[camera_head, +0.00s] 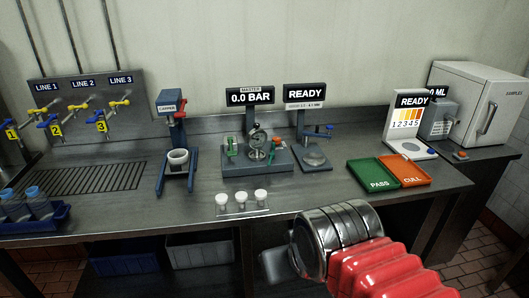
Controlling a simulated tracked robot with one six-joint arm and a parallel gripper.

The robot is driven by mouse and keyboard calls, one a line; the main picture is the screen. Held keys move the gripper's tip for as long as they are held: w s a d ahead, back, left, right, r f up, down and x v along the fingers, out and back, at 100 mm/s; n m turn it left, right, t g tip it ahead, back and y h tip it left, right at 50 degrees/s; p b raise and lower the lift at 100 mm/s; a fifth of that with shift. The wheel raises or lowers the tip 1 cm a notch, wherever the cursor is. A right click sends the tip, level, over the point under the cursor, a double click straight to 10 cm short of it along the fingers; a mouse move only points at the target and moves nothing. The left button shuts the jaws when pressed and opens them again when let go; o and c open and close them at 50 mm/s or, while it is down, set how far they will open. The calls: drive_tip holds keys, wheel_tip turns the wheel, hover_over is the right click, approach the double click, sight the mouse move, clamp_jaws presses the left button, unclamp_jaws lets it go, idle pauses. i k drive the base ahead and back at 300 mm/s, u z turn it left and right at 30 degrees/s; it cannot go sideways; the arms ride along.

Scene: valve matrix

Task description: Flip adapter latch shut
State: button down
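The pressure station (256,160) stands mid-bench under a sign reading 0.0 BAR. It has a grey-blue base, a round gauge (257,138) and a green part (231,146) at its left. The adapter latch is too small to make out, so I cannot tell whether it is open or shut. My arm, with a silver wrist and red bellows, comes in from the lower right. A grey part of my gripper (273,266) shows in front of the bench, low and well apart from the station. Its fingers cannot be made out.
Three white cups (241,198) stand in a clear rack at the bench's front, between my arm and the station. A capper (175,150) is left of the station, a READY press (314,155) right. The green PASS tray (373,177) and orange CULL tray (405,170) lie farther right.

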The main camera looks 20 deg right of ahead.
sight(272, 154)
drive_tip(key=u, duration=0.2)
drive_tip(key=i, duration=0.9)
drive_tip(key=u, duration=0.05)
